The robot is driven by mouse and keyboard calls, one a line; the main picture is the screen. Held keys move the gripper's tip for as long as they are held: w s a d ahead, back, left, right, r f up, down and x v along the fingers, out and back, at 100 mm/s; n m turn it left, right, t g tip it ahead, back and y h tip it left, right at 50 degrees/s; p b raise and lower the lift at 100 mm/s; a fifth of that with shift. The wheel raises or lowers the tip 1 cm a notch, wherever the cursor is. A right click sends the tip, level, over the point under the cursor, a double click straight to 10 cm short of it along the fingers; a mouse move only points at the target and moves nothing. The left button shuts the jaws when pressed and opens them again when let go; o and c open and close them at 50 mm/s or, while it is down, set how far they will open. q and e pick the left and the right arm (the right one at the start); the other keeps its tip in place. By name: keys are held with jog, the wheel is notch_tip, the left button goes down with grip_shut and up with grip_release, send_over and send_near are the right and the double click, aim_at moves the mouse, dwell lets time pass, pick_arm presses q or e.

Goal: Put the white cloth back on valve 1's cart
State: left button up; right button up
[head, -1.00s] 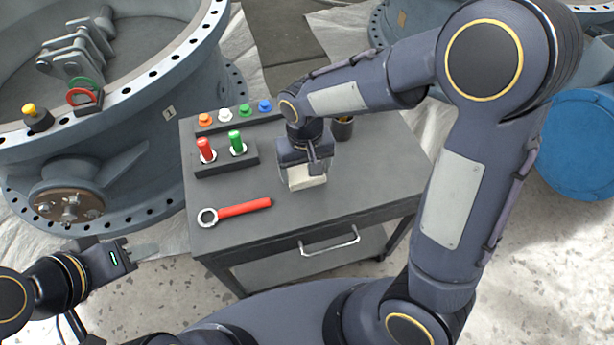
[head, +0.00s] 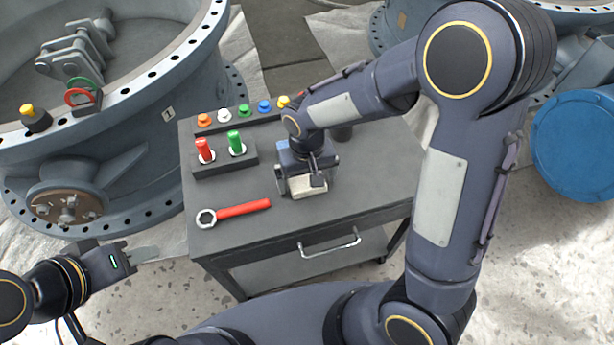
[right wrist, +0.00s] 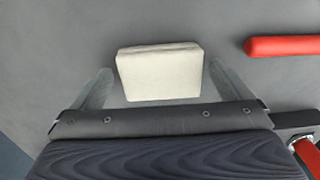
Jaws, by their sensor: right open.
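The white cloth (head: 308,187) is a small folded block lying on the dark grey top of the cart (head: 365,185) beside valve 1 (head: 150,120), which carries a "1" label. My right gripper (head: 306,184) is over the cloth, pointing down. In the right wrist view the cloth (right wrist: 160,72) sits between the two spread fingers of my right gripper (right wrist: 160,88), with a gap on each side. My left gripper (head: 143,254) is off the cart's left side, empty; its fingers look close together, but their opening is unclear.
A wrench with a red handle (head: 243,209) lies left of the cloth. A block with red and green pegs (head: 225,158) and a row of coloured knobs (head: 244,111) stand behind it. A blue drum (head: 575,137) stands far right.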

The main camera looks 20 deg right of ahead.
aim_at(307, 181)
jog(key=shift+r, duration=0.3)
notch_tip(307, 181, up, 12)
jog(key=p, duration=0.3)
jog(key=s+d+r+m+t+y, duration=0.1)
jog(key=s+d, duration=0.3)
jog(key=s, duration=0.4)
jog(key=s+d+r+m+t+y, duration=0.1)
jog(key=s+d+r+t+y, duration=0.1)
jog(key=s, duration=0.6)
jog(key=d+r+t, duration=0.1)
jog(key=d+t, duration=0.1)
jog(key=d, duration=0.1)
jog(key=shift+r+t+y, duration=0.2)
jog(key=shift+t+y, duration=0.1)
jog(key=shift+y, duration=0.1)
jog(key=shift+s+d, duration=0.1)
notch_tip(307, 181, up, 12)
jog(key=p, duration=1.2)
jog(key=shift+r, duration=0.15)
